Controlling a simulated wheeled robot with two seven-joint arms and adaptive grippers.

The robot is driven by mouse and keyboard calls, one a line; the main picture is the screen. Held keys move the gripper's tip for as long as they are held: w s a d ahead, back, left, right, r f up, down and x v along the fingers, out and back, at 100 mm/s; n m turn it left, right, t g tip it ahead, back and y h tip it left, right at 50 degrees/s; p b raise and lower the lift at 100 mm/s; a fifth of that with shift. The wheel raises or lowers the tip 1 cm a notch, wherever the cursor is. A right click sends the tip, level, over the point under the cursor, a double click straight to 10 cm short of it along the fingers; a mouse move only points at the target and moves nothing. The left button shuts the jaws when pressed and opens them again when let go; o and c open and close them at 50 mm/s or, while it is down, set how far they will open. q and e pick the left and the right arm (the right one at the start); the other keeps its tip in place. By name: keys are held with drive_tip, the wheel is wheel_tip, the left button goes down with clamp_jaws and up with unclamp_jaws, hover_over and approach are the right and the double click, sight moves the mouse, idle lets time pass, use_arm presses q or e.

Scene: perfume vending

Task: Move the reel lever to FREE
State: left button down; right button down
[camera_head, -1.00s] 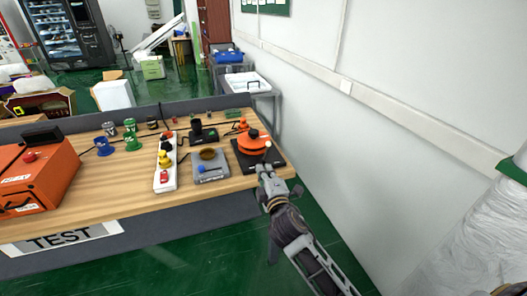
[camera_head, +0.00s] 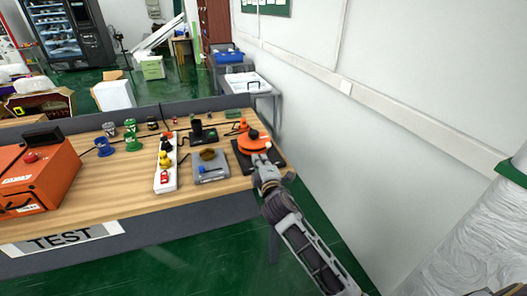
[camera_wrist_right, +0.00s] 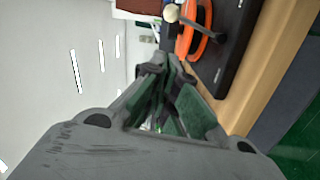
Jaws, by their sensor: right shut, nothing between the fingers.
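The reel (camera_head: 252,141) is an orange disc on a black base plate (camera_head: 244,160) at the right end of the table. Its lever ends in a pale ball (camera_head: 268,145). In the right wrist view, the orange reel (camera_wrist_right: 194,38) and the lever's pale ball (camera_wrist_right: 171,13) are at the top, beyond the fingers. My right gripper (camera_head: 262,159) is shut and empty, just in front of the reel near the lever; I cannot tell whether it touches it. It also shows in the wrist view (camera_wrist_right: 163,69). No FREE marking is readable. My left gripper is not in view.
Left of the reel are a grey box with a blue knob (camera_head: 210,168), a white strip with coloured buttons (camera_head: 166,170) and an orange case (camera_head: 40,175). A white wall (camera_head: 400,90) is on the right.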

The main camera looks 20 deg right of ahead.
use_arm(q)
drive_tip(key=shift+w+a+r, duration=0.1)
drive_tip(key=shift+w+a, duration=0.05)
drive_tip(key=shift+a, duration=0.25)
use_arm(e)
drive_tip(key=w+d, duration=0.3)
drive_tip(key=w, duration=0.3)
drive_tip(key=shift+f, duration=0.3)
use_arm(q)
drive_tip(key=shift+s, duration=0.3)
